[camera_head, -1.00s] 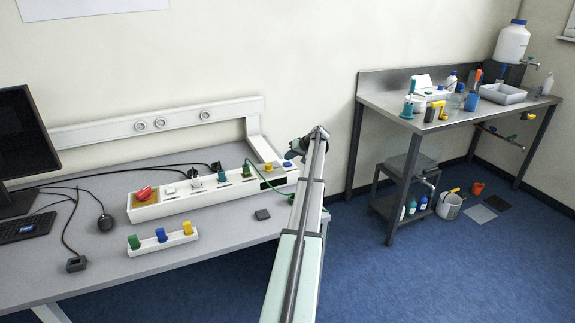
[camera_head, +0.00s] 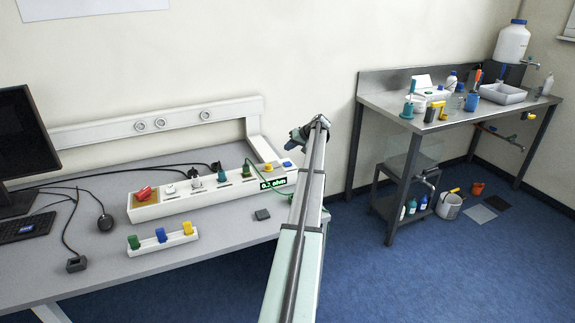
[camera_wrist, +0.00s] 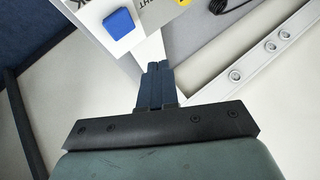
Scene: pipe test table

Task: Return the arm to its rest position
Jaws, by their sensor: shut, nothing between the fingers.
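My arm reaches up through the middle of the head view, over the right end of the grey table (camera_head: 220,245). My gripper (camera_head: 296,137) is at its far end, above the table's back right corner and near the wall. In the wrist view the two dark fingers of my gripper (camera_wrist: 157,82) are together with nothing between them. Part of the gripper is hidden behind the arm in the head view.
Below my gripper is a white test panel (camera_head: 150,210) with a red switch, plugs, a blue button (camera_wrist: 118,24) and a lit green readout (camera_head: 272,183). A rack of coloured plugs (camera_head: 162,242) stands in front. A steel bench (camera_head: 385,102) stands right.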

